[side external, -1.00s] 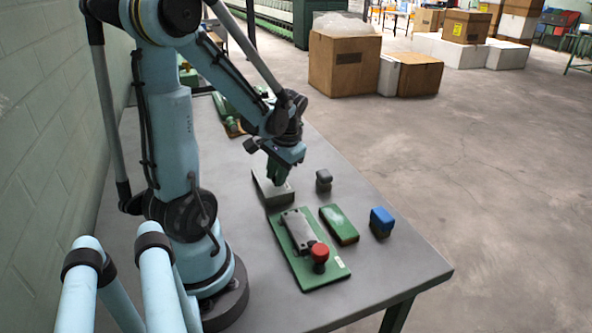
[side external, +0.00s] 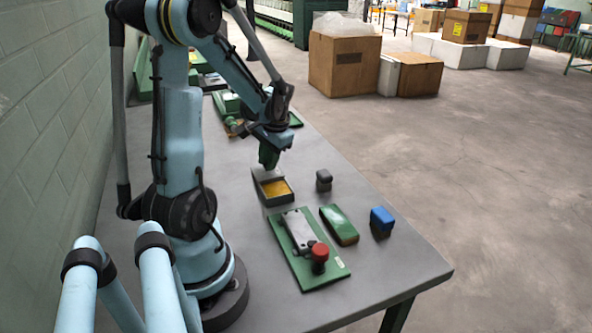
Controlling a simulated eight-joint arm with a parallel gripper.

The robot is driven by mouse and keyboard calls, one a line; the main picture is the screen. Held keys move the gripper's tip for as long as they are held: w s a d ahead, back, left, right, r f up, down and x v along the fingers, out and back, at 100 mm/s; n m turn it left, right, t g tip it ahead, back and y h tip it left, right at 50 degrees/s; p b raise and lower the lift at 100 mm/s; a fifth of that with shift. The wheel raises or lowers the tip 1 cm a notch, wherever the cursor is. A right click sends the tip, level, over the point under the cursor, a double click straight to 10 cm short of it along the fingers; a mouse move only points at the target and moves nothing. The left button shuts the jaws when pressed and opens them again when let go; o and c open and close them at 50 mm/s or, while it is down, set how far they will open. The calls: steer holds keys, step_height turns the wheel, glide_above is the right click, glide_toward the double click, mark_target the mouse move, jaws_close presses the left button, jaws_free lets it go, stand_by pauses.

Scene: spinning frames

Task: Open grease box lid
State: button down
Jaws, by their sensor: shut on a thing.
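The grease box (side external: 275,201) is a small dark grey box on the bench, in the middle of the side external view. Its front part is uncovered and shows yellow grease (side external: 278,188) inside. The grey lid (side external: 264,175) is at the far end of the box, under my gripper. My gripper (side external: 268,165) has green fingers pointing down and is shut on the lid. Whether the lid is tilted or still touches the box rim is too small to tell.
A green plate with a grey block and red knob (side external: 319,253) lies in front of the box. A green block (side external: 339,225), a blue-topped block (side external: 381,222) and a small dark block (side external: 323,180) stand to the right. The bench's near right corner is clear.

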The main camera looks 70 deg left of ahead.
mark_target(278, 177)
steer(key=c, duration=1)
jaws_free()
steer(key=v, duration=1.2)
steer(key=shift+d+r, duration=0.1)
steer(key=w+d+f+m+t+h, duration=0.1)
steer(key=w+d+t, duration=0.1)
steer(key=d, duration=0.6)
steer(key=w+d+m+t, duration=0.2)
steer(key=d+t, duration=0.1)
steer(key=d, duration=0.6)
steer(key=w+d+f+m+t+h, duration=0.1)
steer(key=w+d+m+t, duration=0.1)
steer(key=d, duration=0.7)
steer(key=shift+d+f+t+h, duration=0.2)
steer(key=shift+f+t+h, duration=0.1)
steer(key=shift+t, duration=0.5)
